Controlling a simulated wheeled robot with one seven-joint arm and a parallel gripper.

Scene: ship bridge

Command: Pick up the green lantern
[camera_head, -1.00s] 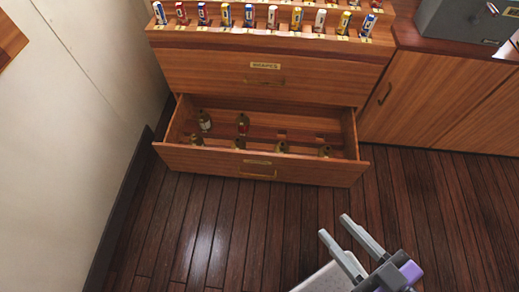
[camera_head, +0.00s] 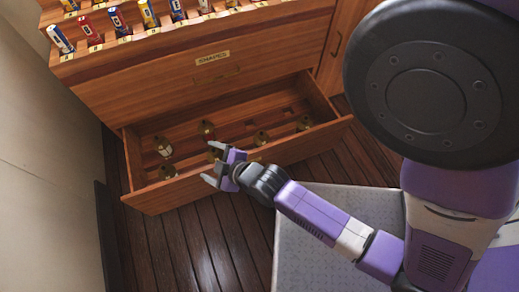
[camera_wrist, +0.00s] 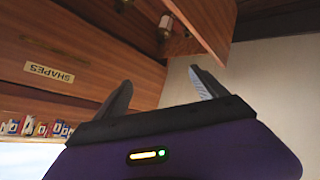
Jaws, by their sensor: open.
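Several small brass-topped lanterns stand in the open lower drawer (camera_head: 160,192). One has a pale body (camera_head: 164,148) and one a red body (camera_head: 207,131). Others show mostly their brass tops, such as one at the middle (camera_head: 261,138) and one at the right (camera_head: 304,123). I cannot tell which lantern is green. My gripper (camera_head: 213,167) is open and empty, near the drawer's front panel. In the wrist view my gripper (camera_wrist: 160,80) has its fingers apart with nothing between them, and a pale lantern (camera_wrist: 166,22) shows beyond them.
A shut drawer labelled SHAPES (camera_head: 213,58) sits above the open one. Upright coloured cylinders (camera_head: 116,20) line the stepped top. A wall (camera_head: 45,170) stands close at the left. Dark plank floor (camera_head: 200,240) lies clear in front of the drawer.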

